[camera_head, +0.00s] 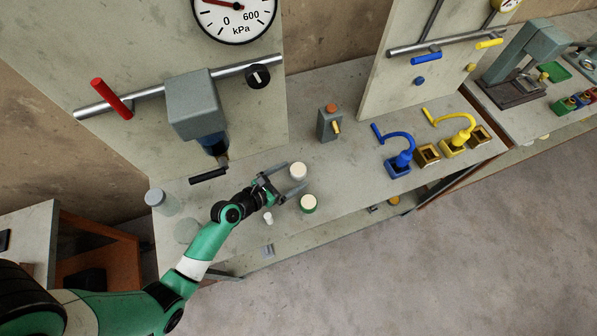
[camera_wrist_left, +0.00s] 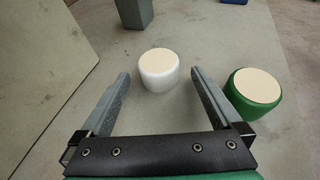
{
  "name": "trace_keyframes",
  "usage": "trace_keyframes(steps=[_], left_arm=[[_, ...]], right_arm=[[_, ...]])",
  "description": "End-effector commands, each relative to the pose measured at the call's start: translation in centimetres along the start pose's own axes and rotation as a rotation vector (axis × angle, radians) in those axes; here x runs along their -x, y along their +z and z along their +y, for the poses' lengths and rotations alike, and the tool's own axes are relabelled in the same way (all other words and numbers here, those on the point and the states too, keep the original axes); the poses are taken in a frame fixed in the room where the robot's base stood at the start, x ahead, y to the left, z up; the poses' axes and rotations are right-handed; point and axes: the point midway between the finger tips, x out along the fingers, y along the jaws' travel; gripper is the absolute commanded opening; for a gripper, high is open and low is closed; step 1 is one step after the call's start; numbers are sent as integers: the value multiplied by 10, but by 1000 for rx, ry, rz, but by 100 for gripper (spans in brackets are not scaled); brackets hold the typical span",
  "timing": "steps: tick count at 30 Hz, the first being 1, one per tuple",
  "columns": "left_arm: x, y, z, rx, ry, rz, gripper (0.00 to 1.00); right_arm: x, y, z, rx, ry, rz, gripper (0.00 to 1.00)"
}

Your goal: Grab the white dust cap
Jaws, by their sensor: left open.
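The white dust cap (camera_head: 298,171), a short white cylinder with a cream top, stands on the grey bench. In the left wrist view, the white cap (camera_wrist_left: 158,72) stands upright just beyond the gap between my fingertips. My left gripper (camera_head: 294,179) is open, low over the bench, with nothing between its fingers; its two fingers also show in the left wrist view (camera_wrist_left: 160,78). I cannot tell whether either fingertip touches the cap. My right gripper is not in view.
A green cap (camera_head: 308,204) with a cream top stands close beside the right finger, and it shows in the left wrist view (camera_wrist_left: 252,94). A small white piece (camera_head: 268,218) lies near my wrist. A grey box (camera_head: 330,124) stands behind. Blue and yellow fittings (camera_head: 400,160) stand farther right.

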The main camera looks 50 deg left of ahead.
Motion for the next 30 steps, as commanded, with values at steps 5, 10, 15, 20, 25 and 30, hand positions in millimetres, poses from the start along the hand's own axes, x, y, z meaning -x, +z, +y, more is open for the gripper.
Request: trace_keyframes(steps=[5, 10, 15, 20, 25, 30], left_arm=[[-10, 0, 0, 0, 1, 0, 99], [-9, 0, 0, -1, 1, 0, 92], [-9, 0, 0, -1, 1, 0, 61], [-9, 0, 0, -1, 1, 1, 32], [-9, 0, 0, -1, 1, 1, 2], [-9, 0, 0, -1, 1, 0, 2]], right_arm=[[2, 2, 0, 0, 0, 0, 50], [2, 2, 0, 0, 0, 0, 50], [2, 2, 0, 0, 0, 0, 50], [2, 2, 0, 0, 0, 0, 50], [2, 2, 0, 0, 0, 0, 50], [2, 2, 0, 0, 0, 0, 50]])
